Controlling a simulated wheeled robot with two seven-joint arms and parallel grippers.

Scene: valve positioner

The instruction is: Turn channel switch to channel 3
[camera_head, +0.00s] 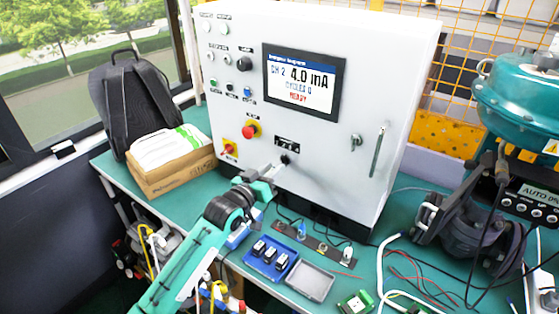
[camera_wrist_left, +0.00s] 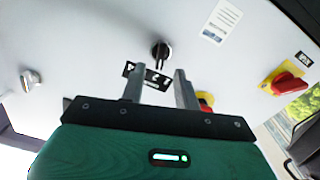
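The channel switch (camera_head: 286,159) is a small black knob on the front of the white cabinet (camera_head: 330,160), below a black label plate (camera_head: 287,141). In the left wrist view the knob (camera_wrist_left: 161,50) shows just beyond the fingertips, roughly between their lines, with the label (camera_wrist_left: 148,76) behind the fingers. My left gripper (camera_head: 272,172) is open and empty, close to the switch; it also shows in the left wrist view (camera_wrist_left: 159,71). Contact with the knob is not visible. The cabinet screen (camera_head: 302,84) reads CH 2, 4.0 mA, CYCLES 0, READY. My right gripper is not in view.
A red emergency button (camera_head: 251,129) and a red rotary switch (camera_head: 229,148) sit left of the channel switch. A door handle (camera_head: 378,150) is to the right. A blue tray (camera_head: 270,258), a grey tray (camera_head: 311,281) and cables lie on the green bench below.

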